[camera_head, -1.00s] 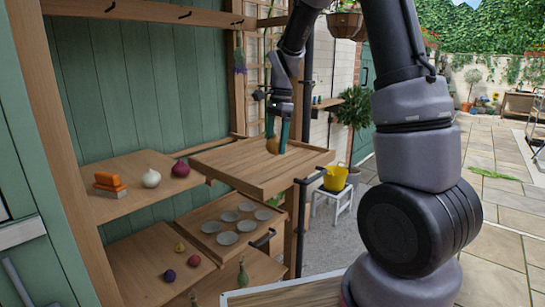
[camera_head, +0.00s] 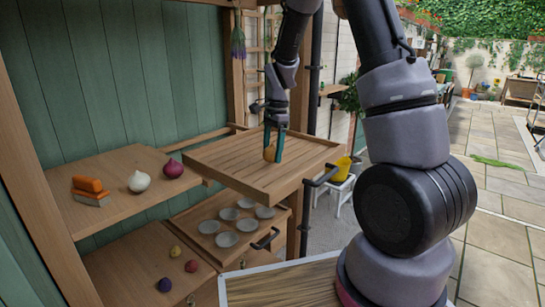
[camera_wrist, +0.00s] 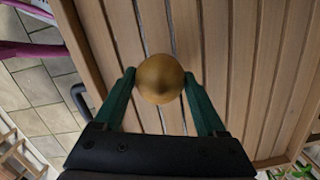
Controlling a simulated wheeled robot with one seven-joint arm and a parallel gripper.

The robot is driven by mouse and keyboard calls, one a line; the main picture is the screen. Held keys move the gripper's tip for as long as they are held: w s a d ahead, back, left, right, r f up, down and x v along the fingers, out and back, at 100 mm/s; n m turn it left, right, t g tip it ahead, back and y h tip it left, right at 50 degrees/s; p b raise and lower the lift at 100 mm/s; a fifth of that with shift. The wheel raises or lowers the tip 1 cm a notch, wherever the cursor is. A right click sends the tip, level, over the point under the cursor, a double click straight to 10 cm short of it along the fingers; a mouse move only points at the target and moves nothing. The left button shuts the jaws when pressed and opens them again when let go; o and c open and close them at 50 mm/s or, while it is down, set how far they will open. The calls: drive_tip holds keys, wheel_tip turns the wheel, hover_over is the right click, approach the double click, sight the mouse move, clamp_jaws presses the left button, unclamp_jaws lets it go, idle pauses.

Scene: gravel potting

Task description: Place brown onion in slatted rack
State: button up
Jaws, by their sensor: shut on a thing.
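The brown onion (camera_head: 269,154) is round and golden brown. My gripper (camera_head: 273,152) points down with its green fingers shut on the onion. In the wrist view the onion (camera_wrist: 160,79) sits between the two fingertips, with bare slats behind it. The slatted rack (camera_head: 225,163) is a wooden tray with raised edges, standing out from the shelves. The onion is over the rack's back half, low at the slats. I cannot tell whether it touches them. No other thing lies on the rack.
Below the rack is a drawer with several grey dishes (camera_head: 228,240). A yellow pot (camera_head: 341,170) stands on a white stool at right.

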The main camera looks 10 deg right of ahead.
drive_tip(key=shift+f, duration=0.95)
drive_tip(key=shift+f, duration=0.15)
drive_tip(key=o, duration=1.4)
drive_tip(key=r, duration=0.4)
drive_tip(key=d+r, duration=0.1)
drive_tip(key=r, duration=0.7)
drive_tip(key=shift+w+d+r, duration=0.1)
drive_tip(key=shift+w+d, duration=0.05)
drive_tip(key=shift+d, duration=0.05)
drive_tip(key=s+d+r+n+t, duration=0.1)
drive_tip(key=s+r+n+t, duration=0.1)
drive_tip(key=s, duration=0.5)
drive_tip(key=s+d+r+n+t, duration=0.1)
drive_tip(key=s+r+n+t, duration=0.2)
drive_tip(key=s+r, duration=0.4)
drive_tip(key=s+d+r+n+t, duration=0.1)
drive_tip(key=s+r+n+t, duration=0.1)
drive_tip(key=s+r+n, duration=0.3)
drive_tip(key=shift+s+d+r+t+y, duration=0.1)
drive_tip(key=shift+s+d+t+y, duration=0.1)
drive_tip(key=shift+s, duration=0.65)
drive_tip(key=shift+s+d+r+t+y, duration=0.1)
drive_tip(key=shift+s+d, duration=0.1)
drive_tip(key=shift+s, duration=0.65)
